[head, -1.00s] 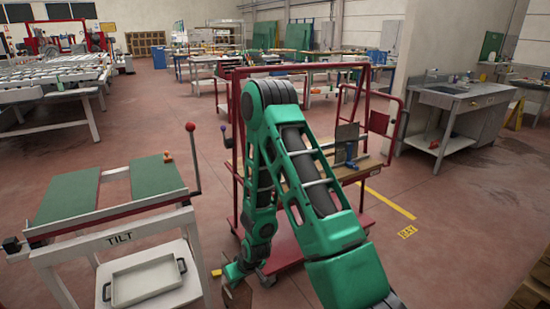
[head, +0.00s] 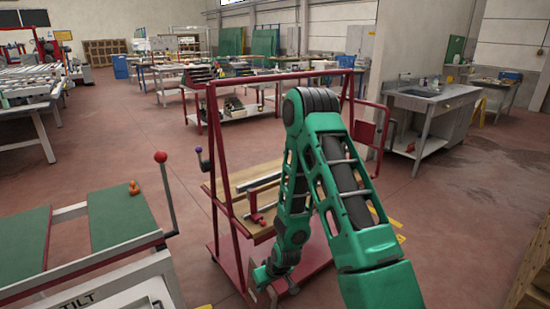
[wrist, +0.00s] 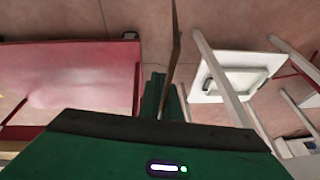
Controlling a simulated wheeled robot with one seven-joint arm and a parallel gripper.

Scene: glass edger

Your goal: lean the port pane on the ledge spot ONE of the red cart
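The red cart (head: 223,150) stands in front of me, with a red upright frame and wooden ledges. Silver bars and a small red clamp show on its left ledge part (head: 262,178); my arm hides much of its right side. No spot label is readable. My gripper (head: 268,274) hangs low at the cart's front left, by its red base. In the wrist view my gripper (wrist: 162,98) is shut on a thin brown pane (wrist: 175,45), seen nearly edge-on. In the head view only a small part of this pane (head: 272,295) shows below the gripper.
A tilt table (head: 110,262) with green pads and a red-knobbed lever (head: 165,190) stands close on the left. A white tray (wrist: 232,75) lies on its lower shelf. A sink bench (head: 432,100) is at the back right. Open floor lies right of the cart.

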